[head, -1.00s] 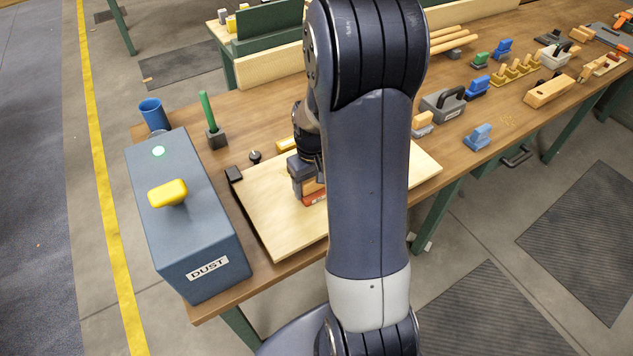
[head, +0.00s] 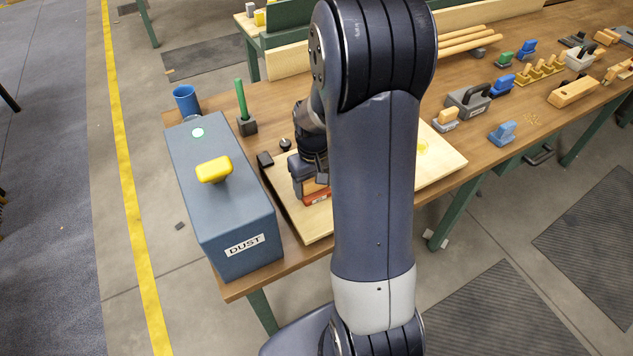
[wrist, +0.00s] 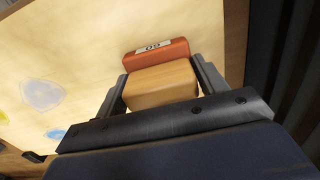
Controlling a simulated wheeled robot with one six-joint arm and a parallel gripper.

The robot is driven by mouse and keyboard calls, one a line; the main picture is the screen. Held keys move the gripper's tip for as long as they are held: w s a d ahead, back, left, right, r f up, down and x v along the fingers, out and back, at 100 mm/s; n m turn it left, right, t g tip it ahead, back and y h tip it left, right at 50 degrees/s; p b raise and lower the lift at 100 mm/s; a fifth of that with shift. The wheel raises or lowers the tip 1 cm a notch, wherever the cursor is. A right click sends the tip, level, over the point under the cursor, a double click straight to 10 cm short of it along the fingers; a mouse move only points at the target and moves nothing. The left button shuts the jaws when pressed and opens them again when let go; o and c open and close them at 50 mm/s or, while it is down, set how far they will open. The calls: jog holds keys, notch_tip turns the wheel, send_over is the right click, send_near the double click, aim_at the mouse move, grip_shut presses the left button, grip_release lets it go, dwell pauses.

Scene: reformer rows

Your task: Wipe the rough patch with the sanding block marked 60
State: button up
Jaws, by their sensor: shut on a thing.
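My gripper (wrist: 162,92) is shut on the wooden grip of a sanding block (wrist: 157,53) with a red-orange base. Its white label (wrist: 152,47) seems to read 60, turned over in the wrist view. In the head view the block (head: 317,197) is over the left part of a pale board (head: 310,226); whether it touches the board I cannot tell. In the wrist view a greyish patch (wrist: 42,95) lies on the board left of the block, with a small blue patch (wrist: 55,133) near it. A yellow patch (head: 422,147) shows right of my arm. My arm hides the board's middle.
A grey DUST box (head: 225,215) with a yellow knob stands left of the board. A blue cup (head: 186,98), a green rod in a dark base (head: 242,108) and a small black block (head: 265,160) are nearby. Several blocks and tools stand along the bench's right.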

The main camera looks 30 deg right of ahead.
notch_tip(320, 180, up, 3)
jog(key=shift+a+r+p, duration=0.1)
jog(key=shift+p, duration=0.7)
jog(key=shift+s+r+p, duration=0.1)
jog(key=shift+r+p, duration=0.15)
jog(key=shift+p, duration=0.05)
jog(key=shift+r+p, duration=0.6)
jog(key=shift+r, duration=0.1)
jog(key=shift+r+p, duration=1.2)
jog(key=shift+r, duration=0.45)
